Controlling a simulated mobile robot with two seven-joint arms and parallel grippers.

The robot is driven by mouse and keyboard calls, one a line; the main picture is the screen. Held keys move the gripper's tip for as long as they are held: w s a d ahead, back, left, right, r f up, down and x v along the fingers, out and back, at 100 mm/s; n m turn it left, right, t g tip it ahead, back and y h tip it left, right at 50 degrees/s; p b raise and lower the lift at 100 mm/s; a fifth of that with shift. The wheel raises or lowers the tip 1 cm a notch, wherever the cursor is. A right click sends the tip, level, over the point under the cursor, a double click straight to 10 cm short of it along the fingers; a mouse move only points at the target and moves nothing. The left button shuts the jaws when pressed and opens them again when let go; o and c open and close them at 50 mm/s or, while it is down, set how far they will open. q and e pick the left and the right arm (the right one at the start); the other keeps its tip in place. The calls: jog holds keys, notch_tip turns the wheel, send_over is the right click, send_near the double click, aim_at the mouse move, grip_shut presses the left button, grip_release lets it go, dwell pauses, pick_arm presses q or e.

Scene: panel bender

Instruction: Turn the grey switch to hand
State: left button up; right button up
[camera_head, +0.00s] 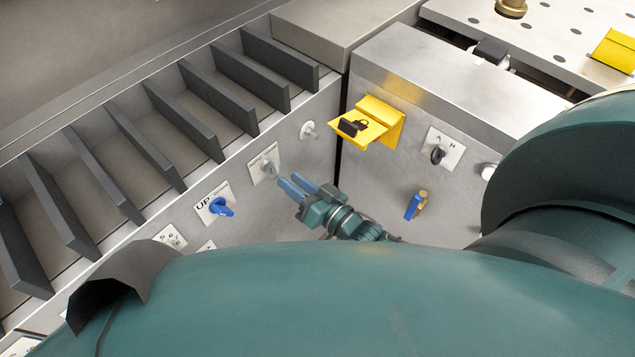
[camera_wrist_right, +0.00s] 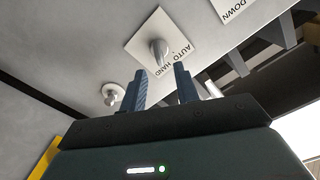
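The grey switch (camera_head: 269,170) is a small grey knob on a white plate on the metal side panel. In the right wrist view the grey switch (camera_wrist_right: 159,52) sits on a plate lettered AUTO and HAND. I cannot tell which word its knob points at. My right gripper (camera_head: 289,183) has its two blue fingers apart, with the tips just short of the knob. In the wrist view the right gripper (camera_wrist_right: 161,71) is open and empty, with the knob just beyond the gap between the fingertips. My left gripper is not in view.
A blue switch (camera_head: 220,207) marked UP is left of the grey one. A round grey button (camera_head: 309,130) and a yellow holder (camera_head: 372,123) are to the right. A black A/H switch (camera_head: 438,156) and a blue key-like part (camera_head: 412,207) sit on the adjoining panel. Dark slats (camera_head: 250,75) line the machine above.

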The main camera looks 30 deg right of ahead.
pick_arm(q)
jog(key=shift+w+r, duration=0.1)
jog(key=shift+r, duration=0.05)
pick_arm(e)
jog(key=v, duration=0.8)
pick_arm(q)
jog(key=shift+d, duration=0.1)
pick_arm(e)
jog(key=s+d+r+n+g+h, duration=0.1)
jog(key=s+r+n+g+h, duration=0.15)
jog(key=s+g, duration=0.4)
jog(key=s+d+r+n+g+h, duration=0.1)
jog(key=s+r+n+g+h, duration=0.1)
jog(key=s+g+h, duration=0.35)
pick_arm(q)
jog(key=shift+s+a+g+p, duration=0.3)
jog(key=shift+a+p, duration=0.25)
jog(key=shift+p, duration=0.6)
pick_arm(e)
jog(key=w+a+f+t+y, duration=0.4)
jog(key=w+a+t+y, duration=0.1)
jog(key=w+a, duration=0.1)
jog(key=shift+a+f+n+t, duration=0.15)
jog(key=shift+a+n+t, duration=0.2)
jog(key=shift+a, duration=0.1)
